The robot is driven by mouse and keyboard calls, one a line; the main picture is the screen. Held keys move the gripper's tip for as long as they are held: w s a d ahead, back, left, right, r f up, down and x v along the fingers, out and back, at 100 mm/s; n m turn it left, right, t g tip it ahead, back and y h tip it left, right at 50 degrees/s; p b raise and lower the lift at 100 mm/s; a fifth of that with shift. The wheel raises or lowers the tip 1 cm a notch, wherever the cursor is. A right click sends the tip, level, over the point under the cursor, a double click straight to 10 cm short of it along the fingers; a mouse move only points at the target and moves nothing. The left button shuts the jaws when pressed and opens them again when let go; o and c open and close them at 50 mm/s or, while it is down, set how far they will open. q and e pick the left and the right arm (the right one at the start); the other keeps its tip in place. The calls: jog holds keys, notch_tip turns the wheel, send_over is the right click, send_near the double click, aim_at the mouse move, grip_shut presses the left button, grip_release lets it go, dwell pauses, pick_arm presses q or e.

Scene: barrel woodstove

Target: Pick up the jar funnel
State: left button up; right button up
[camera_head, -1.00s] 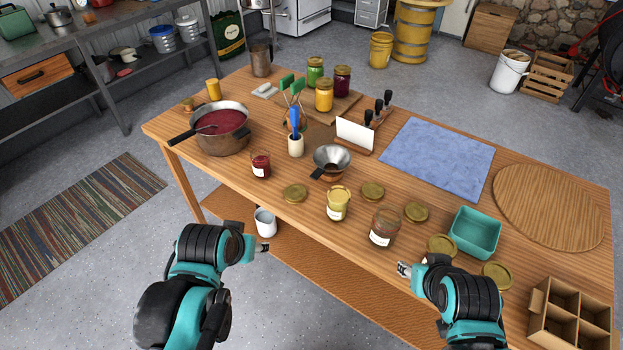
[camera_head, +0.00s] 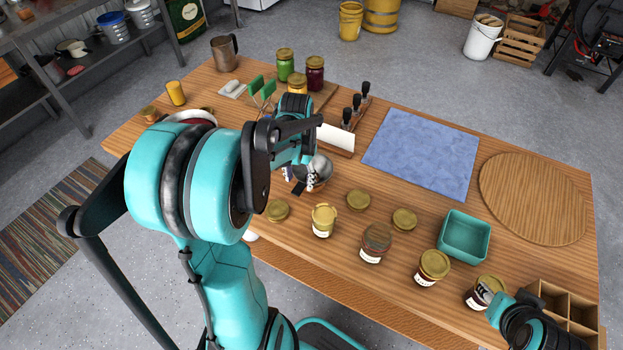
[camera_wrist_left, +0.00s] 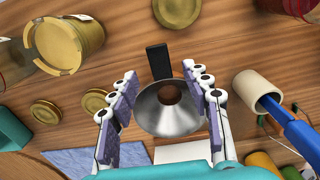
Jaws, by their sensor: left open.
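The jar funnel (camera_head: 323,168) is a shiny metal cone with a black handle, on the wooden table. In the head view my left gripper (camera_head: 303,180) is at the funnel and partly covers it. In the left wrist view the funnel (camera_wrist_left: 168,112) lies between the two spread fingers of my left gripper (camera_wrist_left: 160,80), with its dark handle pointing away. The gripper is open, with gaps showing beside the cone. My right gripper (camera_head: 487,294) is at a labelled jar at the front right; its finger state is unclear.
Jars (camera_head: 323,220) and loose lids (camera_head: 277,210) lie near the funnel. A teal bin (camera_head: 465,237) stands to the right. The blue mat (camera_head: 422,155) is clear.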

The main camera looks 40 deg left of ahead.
aim_at(299, 187)
pick_arm(q)
notch_tip(299, 187, down, 5)
jog(key=shift+r+b, duration=0.1)
jog(key=shift+b, duration=1.15)
jog(key=shift+c, duration=1)
grip_shut()
jog(key=shift+r, duration=0.15)
